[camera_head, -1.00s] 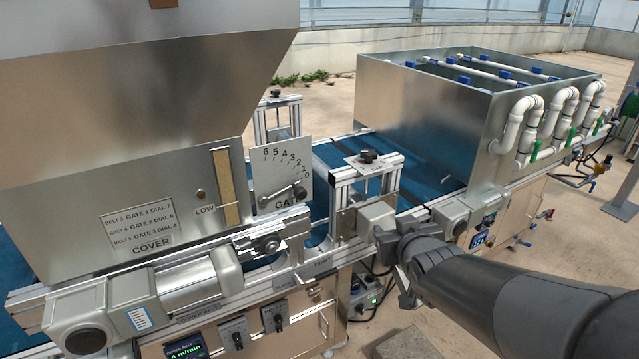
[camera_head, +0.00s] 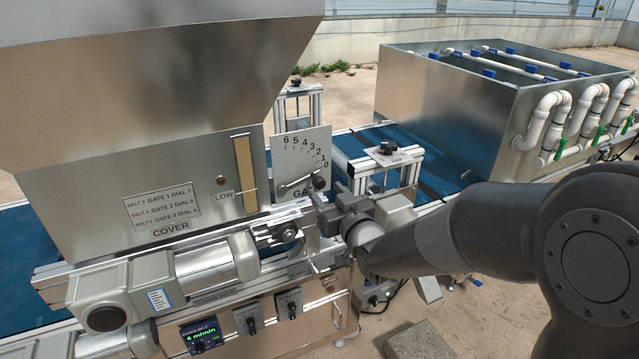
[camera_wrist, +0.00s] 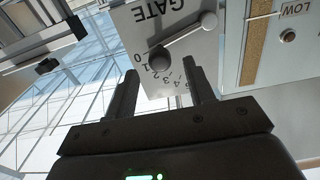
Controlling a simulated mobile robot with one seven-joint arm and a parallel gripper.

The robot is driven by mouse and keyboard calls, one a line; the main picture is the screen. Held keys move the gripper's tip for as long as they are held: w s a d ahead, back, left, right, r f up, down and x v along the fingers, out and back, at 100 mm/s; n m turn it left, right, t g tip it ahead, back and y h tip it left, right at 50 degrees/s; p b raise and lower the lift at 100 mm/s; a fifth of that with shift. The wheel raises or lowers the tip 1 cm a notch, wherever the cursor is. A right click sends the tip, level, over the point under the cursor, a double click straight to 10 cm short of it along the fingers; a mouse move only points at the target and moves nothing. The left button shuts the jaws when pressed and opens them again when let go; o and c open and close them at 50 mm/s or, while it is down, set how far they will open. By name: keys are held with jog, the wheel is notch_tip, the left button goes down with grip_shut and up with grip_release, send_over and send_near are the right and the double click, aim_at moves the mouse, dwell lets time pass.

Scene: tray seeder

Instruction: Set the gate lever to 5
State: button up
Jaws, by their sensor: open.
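The gate dial plate (camera_head: 292,152) is a pale upright panel numbered 0 to 6, with GATE below. Its lever (camera_head: 298,186) runs from a pivot at lower left to a dark knob (camera_head: 319,183) at the right, near the 0 end. My gripper (camera_head: 322,198) is at the plate's lower right, close to the knob, and hides part of the GATE label. In the wrist view, my gripper (camera_wrist: 160,70) is open, and the dark knob (camera_wrist: 160,58) appears just beyond and between the fingertips. I cannot tell whether they touch it.
The hopper cover (camera_head: 90,205) with a dial list stands left of the plate. A bracket frame with a black knob (camera_head: 387,147) stands right of my gripper. A motor housing (camera_head: 205,268) and rail lie in front and below. A metal tank (camera_head: 450,105) stands at the right.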

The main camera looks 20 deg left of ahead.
aim_at(321, 186)
jog(key=x, duration=0.5)
jog(key=shift+c, duration=0.6)
grip_shut()
